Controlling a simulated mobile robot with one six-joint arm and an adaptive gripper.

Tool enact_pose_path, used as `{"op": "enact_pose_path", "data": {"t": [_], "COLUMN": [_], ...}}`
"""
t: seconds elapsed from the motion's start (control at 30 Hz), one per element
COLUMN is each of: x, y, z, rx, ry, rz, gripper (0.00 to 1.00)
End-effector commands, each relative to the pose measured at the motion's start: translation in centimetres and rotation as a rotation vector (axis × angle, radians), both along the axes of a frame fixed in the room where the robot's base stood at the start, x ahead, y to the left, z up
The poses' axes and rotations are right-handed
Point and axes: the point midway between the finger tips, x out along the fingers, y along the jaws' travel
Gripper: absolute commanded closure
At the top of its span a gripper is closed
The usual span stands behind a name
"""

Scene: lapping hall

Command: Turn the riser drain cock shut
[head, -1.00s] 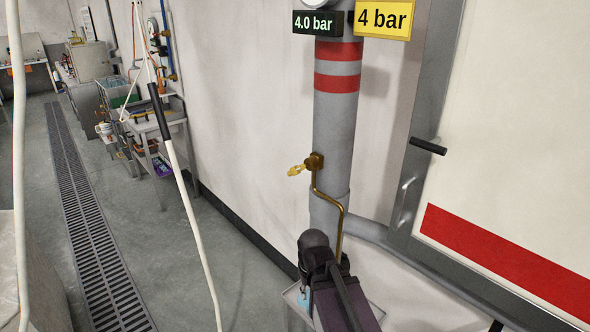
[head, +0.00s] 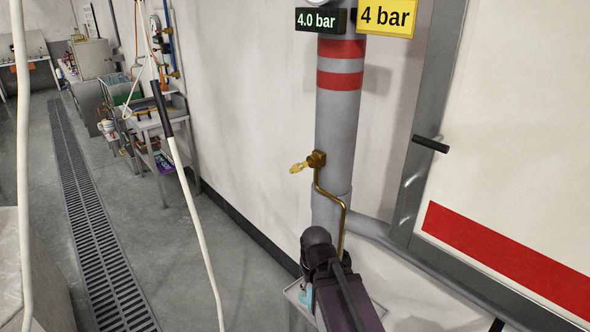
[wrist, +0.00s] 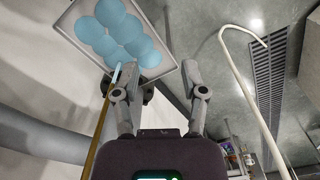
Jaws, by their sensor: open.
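The riser (head: 338,120) is a grey vertical pipe with red bands in the head view. The brass drain cock (head: 318,159) sits on it with a small yellow handle (head: 299,167) sticking out to the left. A thin brass drain tube (head: 345,225) bends down from the cock; a brass tube also shows at the left of the wrist view (wrist: 97,140). My gripper (wrist: 157,75) is open in the wrist view, with its two fingers apart and nothing seen between them. The head view shows my arm below the cock, but not the fingers. The cock is not identifiable in the wrist view.
A "4.0 bar" display (head: 320,20) and yellow "4 bar" sign (head: 386,17) are above. A cabinet door (head: 510,130) is at right. A pale hose (head: 195,220) hangs at left.

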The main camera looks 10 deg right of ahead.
Motion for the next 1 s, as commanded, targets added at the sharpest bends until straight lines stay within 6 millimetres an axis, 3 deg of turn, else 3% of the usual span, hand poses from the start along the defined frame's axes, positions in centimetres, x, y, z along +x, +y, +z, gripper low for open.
{"op": "enact_pose_path", "data": {"t": [0.27,1.0], "x": [1.2,8.9], "y": [-0.1,-0.7], "z": [2.3,15.3], "rx": [0.008,0.039], "ry": [-0.019,-0.165], "rz": [0.033,0.279], "gripper": [0.39,0.39]}}
